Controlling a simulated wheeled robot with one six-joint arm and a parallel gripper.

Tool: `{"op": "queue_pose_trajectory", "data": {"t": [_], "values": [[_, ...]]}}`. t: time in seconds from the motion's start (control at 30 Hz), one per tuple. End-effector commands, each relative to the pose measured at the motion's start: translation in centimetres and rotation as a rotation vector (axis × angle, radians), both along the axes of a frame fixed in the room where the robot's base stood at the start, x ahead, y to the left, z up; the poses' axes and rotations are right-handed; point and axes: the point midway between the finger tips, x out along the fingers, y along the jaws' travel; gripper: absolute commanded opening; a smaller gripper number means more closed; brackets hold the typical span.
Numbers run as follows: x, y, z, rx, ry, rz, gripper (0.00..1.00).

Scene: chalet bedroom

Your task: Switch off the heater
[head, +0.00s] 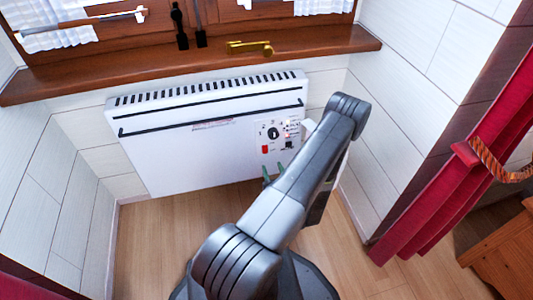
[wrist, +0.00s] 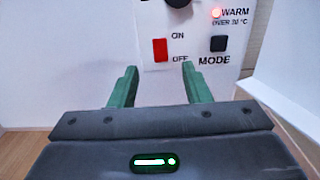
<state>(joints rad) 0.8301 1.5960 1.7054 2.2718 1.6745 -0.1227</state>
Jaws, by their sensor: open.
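The heater (head: 165,158) is a white wall panel with a slotted top, mounted below the window sill. Its control panel is at its right end, with a dark dial (head: 273,132) and a red switch (head: 265,149). A small red light (wrist: 215,12) glows next to the word WARM. My gripper (wrist: 158,85) is open and empty, its green fingers apart just below the switch. In the head view my arm partly hides the gripper (head: 275,174).
The wooden sill (head: 180,68) juts out above the heater and holds a brass-coloured object (head: 249,47). A white side wall (head: 405,110) stands close on the right, with a red curtain (head: 455,150) beyond. Wooden floor (head: 150,245) is clear at the left.

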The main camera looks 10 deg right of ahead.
Motion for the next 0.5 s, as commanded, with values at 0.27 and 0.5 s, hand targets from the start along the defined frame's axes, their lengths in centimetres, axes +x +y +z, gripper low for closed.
{"op": "queue_pose_trajectory", "data": {"t": [0.27, 0.5], "values": [[5.7, 0.3, -0.2, -0.003, -0.003, 0.005, 0.44], [8.6, 0.4, 0.0, -0.001, -0.002, 0.002, 0.44]]}}
